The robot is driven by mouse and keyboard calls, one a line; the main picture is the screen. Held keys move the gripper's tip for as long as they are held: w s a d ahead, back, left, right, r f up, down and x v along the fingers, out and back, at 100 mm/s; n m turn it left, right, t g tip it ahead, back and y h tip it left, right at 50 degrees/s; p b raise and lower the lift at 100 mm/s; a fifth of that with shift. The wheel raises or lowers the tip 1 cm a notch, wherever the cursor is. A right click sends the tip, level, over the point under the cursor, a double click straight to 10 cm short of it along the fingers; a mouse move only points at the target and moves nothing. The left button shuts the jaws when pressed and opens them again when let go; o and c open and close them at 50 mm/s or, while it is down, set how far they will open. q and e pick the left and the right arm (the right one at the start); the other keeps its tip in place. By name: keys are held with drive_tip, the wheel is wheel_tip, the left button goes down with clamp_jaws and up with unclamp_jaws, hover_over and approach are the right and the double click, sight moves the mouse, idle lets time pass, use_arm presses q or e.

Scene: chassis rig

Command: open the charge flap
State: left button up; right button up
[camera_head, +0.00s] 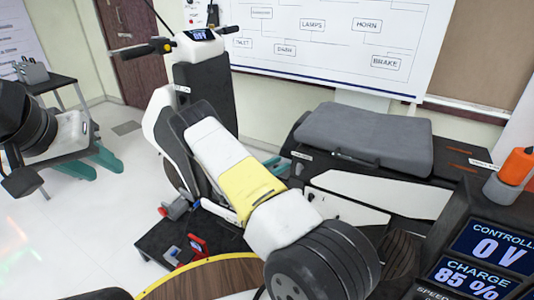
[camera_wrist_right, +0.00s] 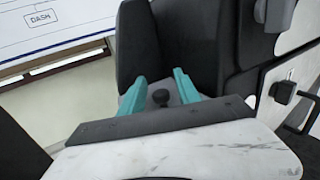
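The charge flap cannot be told for certain in either view. In the right wrist view a dark round knob (camera_wrist_right: 160,98) sits on a grey surface, between the teal fingers of my right gripper (camera_wrist_right: 162,88). Those fingers are apart, with gaps on both sides of the knob. A dark upright panel (camera_wrist_right: 165,35) stands behind it. In the head view my white and yellow right arm crosses the middle and mostly hides its gripper; only a bit of teal shows beside the arm. My left gripper (camera_head: 92,163) is at the far left, fingers apart and empty, away from the rig.
The rig has a front column (camera_head: 202,90) with handlebars, a grey seat (camera_head: 365,137) and white side panels (camera_head: 355,195). A display (camera_head: 485,265) reading charge 85 % and an orange-topped object (camera_head: 515,170) are at right. A whiteboard (camera_head: 335,30) hangs behind. Floor at left is clear.

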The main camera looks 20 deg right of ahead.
drive_tip(key=shift+w+d, duration=0.2)
drive_tip(key=shift+d, duration=0.4)
clamp_jaws()
idle(1.1)
